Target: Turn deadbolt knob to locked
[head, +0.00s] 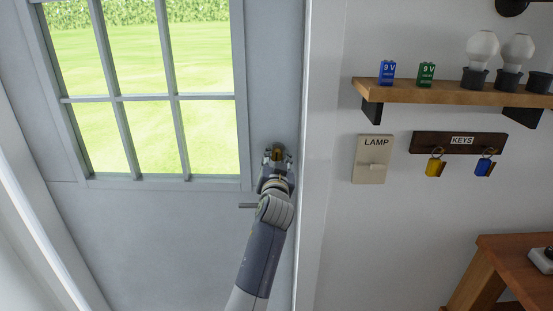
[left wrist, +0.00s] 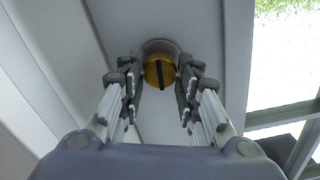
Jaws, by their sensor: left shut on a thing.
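The deadbolt knob (head: 279,153) is a brass-coloured round knob on the grey door, right of the window and near the door's right edge. In the left wrist view the knob (left wrist: 158,73) sits in a round grey collar, and a dark bar across its face stands close to upright, slightly tilted. My left gripper (head: 277,157) is at the knob, with its fingers on either side. My right gripper is not in view.
A door lever (head: 247,206) sticks out below the knob, partly behind my left arm. Right of the door frame are a LAMP switch (head: 371,160), a key rack (head: 458,143), a wooden shelf (head: 440,94) with batteries and bulbs, and a wooden table (head: 510,262).

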